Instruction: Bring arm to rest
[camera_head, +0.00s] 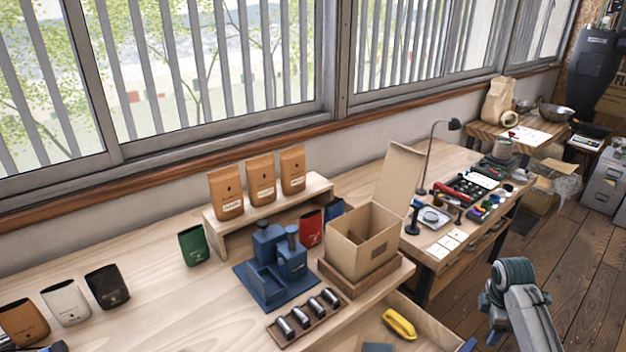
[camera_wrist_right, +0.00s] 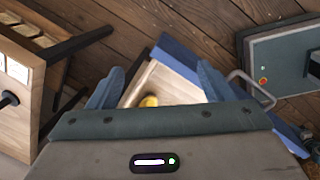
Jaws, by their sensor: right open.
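My right arm comes in at the lower right of the head view, over the wooden floor. Its grey and teal end, my right gripper (camera_head: 495,310), is beside the bench and touches nothing that I can see. In the right wrist view my right gripper (camera_wrist_right: 158,88) has its two teal fingers spread wide with nothing between them. Beyond the fingers is an open drawer (camera_wrist_right: 165,88) with a blue front and a yellow thing (camera_wrist_right: 150,101) inside. My left gripper is not clearly in view; only a dark scrap shows at the bottom left edge.
The bench holds a blue press (camera_head: 275,265), an open cardboard box (camera_head: 362,240), a rack of cylinders (camera_head: 303,318) and several bags (camera_head: 262,180). The drawer with a yellow tool (camera_head: 398,323) stands out below. A second table (camera_head: 455,262) is crowded.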

